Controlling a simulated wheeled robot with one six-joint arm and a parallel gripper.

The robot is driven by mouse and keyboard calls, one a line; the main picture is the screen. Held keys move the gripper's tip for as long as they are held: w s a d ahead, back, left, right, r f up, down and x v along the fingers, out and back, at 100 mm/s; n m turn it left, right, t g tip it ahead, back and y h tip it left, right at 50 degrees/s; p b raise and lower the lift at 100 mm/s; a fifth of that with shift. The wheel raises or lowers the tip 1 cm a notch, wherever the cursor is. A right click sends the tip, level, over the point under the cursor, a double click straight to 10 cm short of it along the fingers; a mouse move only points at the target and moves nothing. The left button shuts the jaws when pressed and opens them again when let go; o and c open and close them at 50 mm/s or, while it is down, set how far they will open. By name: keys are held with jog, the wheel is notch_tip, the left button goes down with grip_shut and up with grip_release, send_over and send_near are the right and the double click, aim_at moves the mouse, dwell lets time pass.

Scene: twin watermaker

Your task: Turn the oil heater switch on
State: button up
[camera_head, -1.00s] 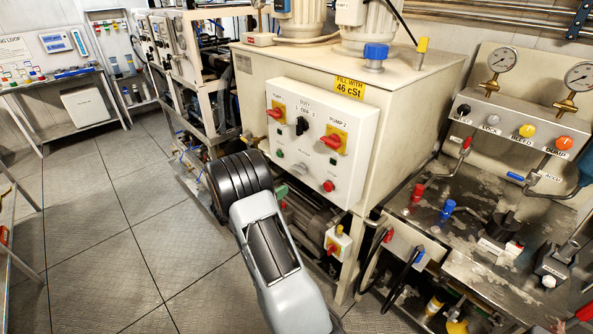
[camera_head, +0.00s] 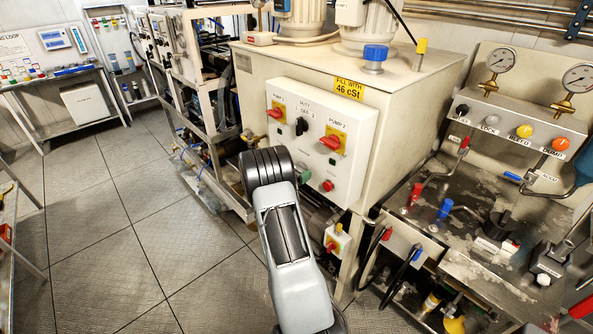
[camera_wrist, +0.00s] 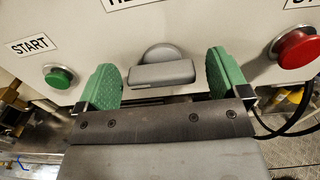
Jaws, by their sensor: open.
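The oil heater switch (camera_wrist: 163,72) is a grey rotary knob with a wide handle lying level in the wrist view. It sits on the pale control box (camera_head: 354,130), under a label cut off at the top edge. My gripper (camera_wrist: 162,66) is open, with its green fingers left and right of the knob. Gaps show between the knob and both fingers, and I cannot see any contact. In the head view my arm hides most of the gripper.
A green START button (camera_wrist: 58,78) is left of the knob and a red button (camera_wrist: 297,49) is right. The box also carries red pump switches (camera_head: 331,142) and a black duty switch (camera_head: 301,126). Open floor (camera_head: 110,240) lies to the left.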

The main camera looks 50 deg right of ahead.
jog(key=c, duration=0.9)
jog(key=shift+c, duration=0.2)
